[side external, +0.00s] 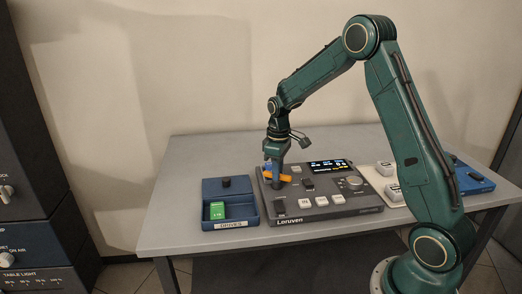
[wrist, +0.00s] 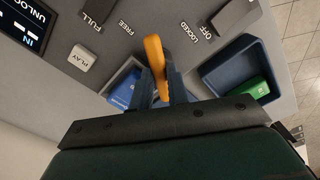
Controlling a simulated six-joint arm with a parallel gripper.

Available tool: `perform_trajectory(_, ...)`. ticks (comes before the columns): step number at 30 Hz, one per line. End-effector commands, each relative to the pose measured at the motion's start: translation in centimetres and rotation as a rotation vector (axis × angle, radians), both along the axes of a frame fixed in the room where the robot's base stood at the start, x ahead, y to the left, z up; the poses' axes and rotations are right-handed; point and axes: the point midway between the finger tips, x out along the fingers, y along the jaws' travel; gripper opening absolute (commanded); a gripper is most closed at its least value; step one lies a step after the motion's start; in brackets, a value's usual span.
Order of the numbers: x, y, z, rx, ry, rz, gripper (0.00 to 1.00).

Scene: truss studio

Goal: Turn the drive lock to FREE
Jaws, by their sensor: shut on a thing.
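The orange drive lock lever (wrist: 154,52) is between my gripper's fingers (wrist: 166,78), which are shut on it. Its tip lies between the printed words FREE (wrist: 126,30) and LOCKED (wrist: 192,32). In the side view the lever (side external: 286,178) shows at the left part of the grey Loruven recorder (side external: 338,207), under my gripper (side external: 277,175), which points down. A blue drive (wrist: 124,92) shows partly beside the fingers in the wrist view; the rest is hidden.
An open blue case (side external: 231,222) with a green drive (side external: 217,210) stands left of the recorder. The recorder carries a lit screen (side external: 331,166), a knob (side external: 351,183), dark switches and white buttons. A pale panel and another blue case (side external: 475,181) are at the right.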

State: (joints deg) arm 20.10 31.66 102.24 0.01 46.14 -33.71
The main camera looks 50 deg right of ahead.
Motion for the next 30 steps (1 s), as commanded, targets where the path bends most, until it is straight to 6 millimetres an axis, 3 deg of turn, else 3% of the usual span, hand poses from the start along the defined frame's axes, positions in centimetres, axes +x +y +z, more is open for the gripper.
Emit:
perform_trajectory(15,0.08,0.00,0.10,-0.001,-0.003,0.440,0.00)
perform_trajectory(30,0.10,0.01,0.11,-0.001,-0.003,0.567,0.00)
